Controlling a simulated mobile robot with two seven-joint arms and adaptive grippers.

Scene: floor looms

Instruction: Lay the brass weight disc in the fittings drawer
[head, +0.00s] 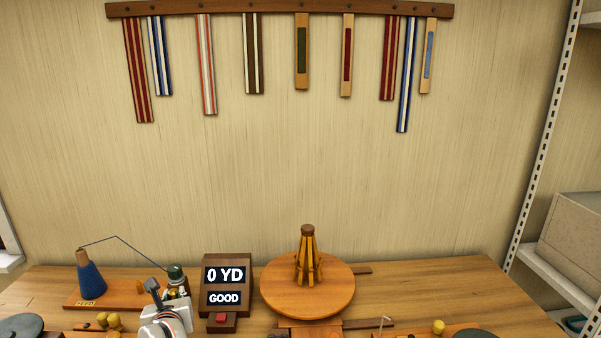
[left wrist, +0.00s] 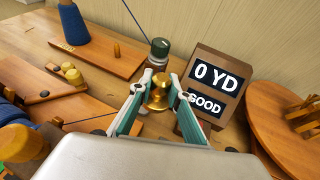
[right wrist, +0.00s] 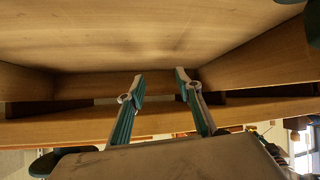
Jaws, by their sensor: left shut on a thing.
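My left gripper (left wrist: 156,88) is shut on the brass weight disc (left wrist: 158,98), a small shiny gold piece with a knob. In the left wrist view it is in front of a green-capped jar-like post (left wrist: 160,48); I cannot tell if they touch. In the head view the left gripper (head: 167,293) is at the bottom, left of the display. My right gripper shows only in the right wrist view (right wrist: 160,76), its fingers apart with nothing seen between them. It faces wooden boards (right wrist: 85,128), possibly the drawer; I cannot tell.
A display (head: 225,283) reading 0 YD and GOOD stands close right of the left gripper. Right of it is a round wooden turntable (head: 308,294) with pegs. A blue yarn cone (head: 90,281) stands left. Woven straps hang on the wall rack (head: 280,9).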

